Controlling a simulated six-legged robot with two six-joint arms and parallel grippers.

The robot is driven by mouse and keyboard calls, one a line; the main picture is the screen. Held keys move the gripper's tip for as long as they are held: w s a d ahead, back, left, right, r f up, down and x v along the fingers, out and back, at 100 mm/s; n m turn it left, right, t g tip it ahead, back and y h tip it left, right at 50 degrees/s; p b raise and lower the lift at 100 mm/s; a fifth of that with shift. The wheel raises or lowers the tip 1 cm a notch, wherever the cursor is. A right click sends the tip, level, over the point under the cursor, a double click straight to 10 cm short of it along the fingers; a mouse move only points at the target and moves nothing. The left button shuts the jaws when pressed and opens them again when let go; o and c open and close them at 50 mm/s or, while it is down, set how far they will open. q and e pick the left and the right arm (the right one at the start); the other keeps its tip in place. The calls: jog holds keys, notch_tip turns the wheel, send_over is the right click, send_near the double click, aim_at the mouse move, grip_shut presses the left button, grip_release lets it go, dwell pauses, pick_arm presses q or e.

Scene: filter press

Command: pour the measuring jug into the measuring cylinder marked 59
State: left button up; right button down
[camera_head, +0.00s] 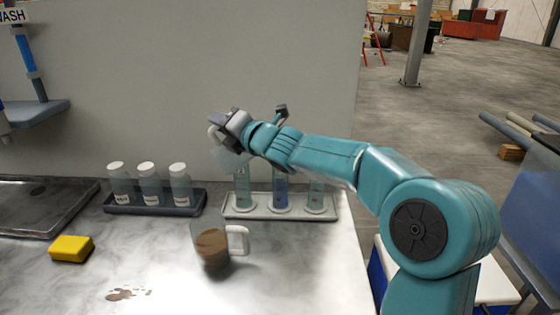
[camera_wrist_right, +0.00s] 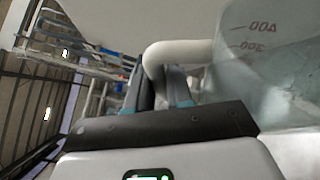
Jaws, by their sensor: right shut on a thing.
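My right gripper (camera_head: 226,122) is shut on the handle of a clear measuring jug (camera_head: 227,154), held in the air above the left part of the cylinder rack. The jug looks tilted, and my gripper partly hides it. In the right wrist view the jug (camera_wrist_right: 262,75) shows red graduation marks, and its pale handle (camera_wrist_right: 178,53) sits between the fingers (camera_wrist_right: 165,88). Three measuring cylinders stand upright in a pale rack (camera_head: 260,212): left (camera_head: 243,190), middle with bluer contents (camera_head: 281,192) and right (camera_head: 317,195). Their markings are too small to read. My left gripper is out of view.
A second jug (camera_head: 212,246) with brown liquid and a white handle stands in front of the rack. Several white-capped bottles (camera_head: 149,183) stand in a dark tray (camera_head: 157,208). A yellow sponge (camera_head: 71,248) and brown spill (camera_head: 127,294) lie on the bench. A metal tray (camera_head: 40,226) is left.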

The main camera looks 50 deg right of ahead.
jog(key=shift+w+a+r+n+g+p, duration=0.15)
jog(key=shift+r+n+p, duration=0.15)
jog(key=shift+r, duration=0.25)
jog(key=shift+w+a+r+n+g+p, duration=0.1)
jog(key=shift+a+r+n+g+p, duration=0.1)
jog(key=shift+r+p, duration=0.25)
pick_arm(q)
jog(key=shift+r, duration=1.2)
pick_arm(e)
jog(key=w+a+f+n+g+h, duration=0.3)
jog(key=a+f+n+g, duration=0.1)
jog(key=f+n, duration=0.3)
jog(key=shift+a+f+n, duration=0.35)
jog(key=shift+a+n, duration=0.05)
jog(key=shift+a, duration=0.3)
jog(key=shift+w, duration=0.15)
